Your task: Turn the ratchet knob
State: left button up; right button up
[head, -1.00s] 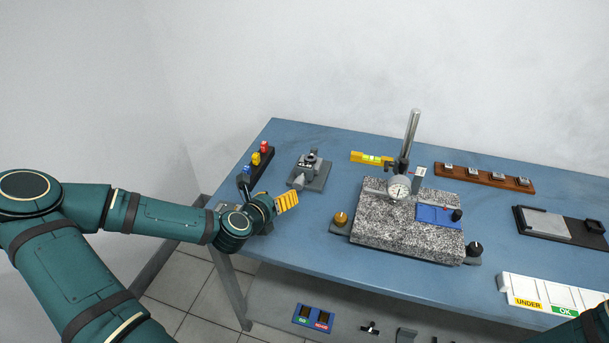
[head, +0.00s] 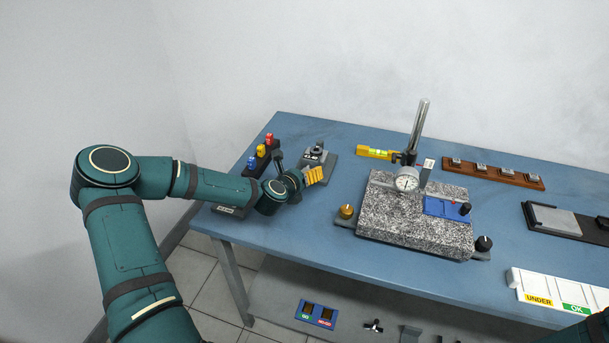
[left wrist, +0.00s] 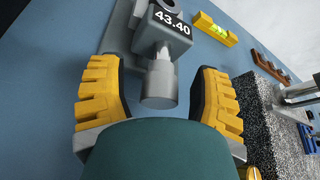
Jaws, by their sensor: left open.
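The micrometer (head: 318,152) stands on a grey base on the blue table, with a dark display. In the left wrist view its display (left wrist: 172,20) reads 43.40. The grey cylindrical ratchet knob (left wrist: 160,86) points toward my wrist camera. My left gripper (head: 313,176) has yellow ridged fingers and is open. In the left wrist view the fingers stand on either side of the knob, with a visible gap on both sides. In the head view the knob is hidden behind my gripper. My right gripper is out of view.
A stand with red, yellow and blue pieces (head: 262,152) is left of the micrometer. A speckled granite plate (head: 415,222) with a dial gauge (head: 406,180) is to the right. A yellow level (head: 376,153) lies behind. Bare table lies between micrometer and plate.

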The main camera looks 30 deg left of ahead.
pick_arm(q)
grip_shut()
dwell(0.4)
